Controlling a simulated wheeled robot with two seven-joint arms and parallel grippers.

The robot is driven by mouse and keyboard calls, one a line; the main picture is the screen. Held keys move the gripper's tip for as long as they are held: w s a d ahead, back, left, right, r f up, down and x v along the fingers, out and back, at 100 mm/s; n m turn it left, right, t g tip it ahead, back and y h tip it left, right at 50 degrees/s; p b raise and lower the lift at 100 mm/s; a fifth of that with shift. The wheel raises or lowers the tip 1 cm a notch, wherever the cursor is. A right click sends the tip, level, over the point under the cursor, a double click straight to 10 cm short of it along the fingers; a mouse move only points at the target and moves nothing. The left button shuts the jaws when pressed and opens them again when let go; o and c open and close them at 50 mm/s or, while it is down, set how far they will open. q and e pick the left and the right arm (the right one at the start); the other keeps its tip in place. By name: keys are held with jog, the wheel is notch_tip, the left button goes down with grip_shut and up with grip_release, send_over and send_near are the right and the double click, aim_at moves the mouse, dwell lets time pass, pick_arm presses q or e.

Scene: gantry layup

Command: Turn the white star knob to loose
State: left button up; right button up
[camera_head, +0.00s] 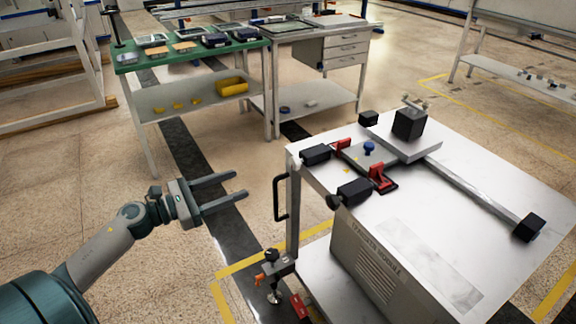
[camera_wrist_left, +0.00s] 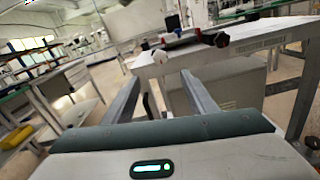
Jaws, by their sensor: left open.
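A small pale, lobed knob (camera_head: 414,102) sits on top of a black block (camera_head: 409,124) at the far side of the white-topped cart (camera_head: 480,180). It looks like the white star knob, but its setting is too small to read. My left gripper (camera_head: 239,184) is open and empty, left of the cart and well apart from the knob. Its two fingers point right, toward the cart. In the left wrist view the open fingers (camera_wrist_left: 160,78) frame the cart's near side, with nothing between them. My right gripper is not in view.
The cart top carries red clamps (camera_head: 381,178), a blue knob (camera_head: 369,148), black blocks and a long rail (camera_head: 480,196). A black handle (camera_head: 281,198) juts from its left side. A green-topped bench (camera_head: 190,55) stands behind. Floor around my left gripper is clear.

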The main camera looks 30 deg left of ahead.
aim_at(292, 164)
pick_arm(q)
jog(key=p+x, duration=0.3)
jog(key=x, duration=1.2)
jog(key=shift+w+r, duration=0.15)
jog(key=shift+p+x, duration=0.35)
jog(key=shift+x, duration=0.65)
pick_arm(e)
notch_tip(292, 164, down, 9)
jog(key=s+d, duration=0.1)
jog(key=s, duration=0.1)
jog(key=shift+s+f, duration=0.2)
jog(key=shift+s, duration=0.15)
pick_arm(q)
jog(key=c, duration=1.1)
